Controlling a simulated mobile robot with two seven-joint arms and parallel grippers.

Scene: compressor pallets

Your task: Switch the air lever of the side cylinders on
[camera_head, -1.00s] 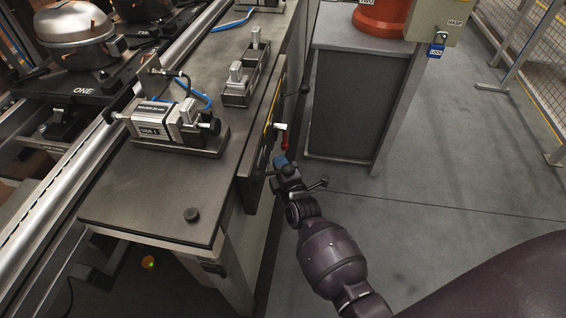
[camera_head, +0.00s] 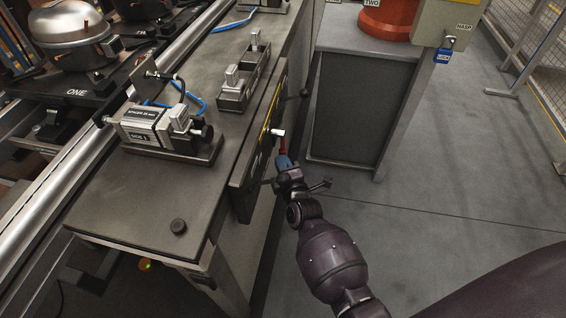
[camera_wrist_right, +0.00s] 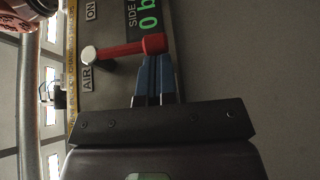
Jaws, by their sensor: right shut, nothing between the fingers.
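The air lever (camera_head: 282,146) has a red handle and a pale pivot, on the panel at the table's right side. In the head view it hangs down from the pivot. The right wrist view shows the red handle (camera_wrist_right: 135,48) between the AIR and ON labels and the green SIDE A display (camera_wrist_right: 148,20), which reads 0. My right gripper (camera_head: 284,162) is shut, its blue fingertips (camera_wrist_right: 155,62) right at the free end of the handle; I cannot tell if they touch. The SIDE 1 cylinder (camera_head: 150,125) sits on the tabletop. My left gripper is not in view.
A second black knob (camera_head: 305,92) juts from the panel farther back. The floor at right is clear up to the mesh fence.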

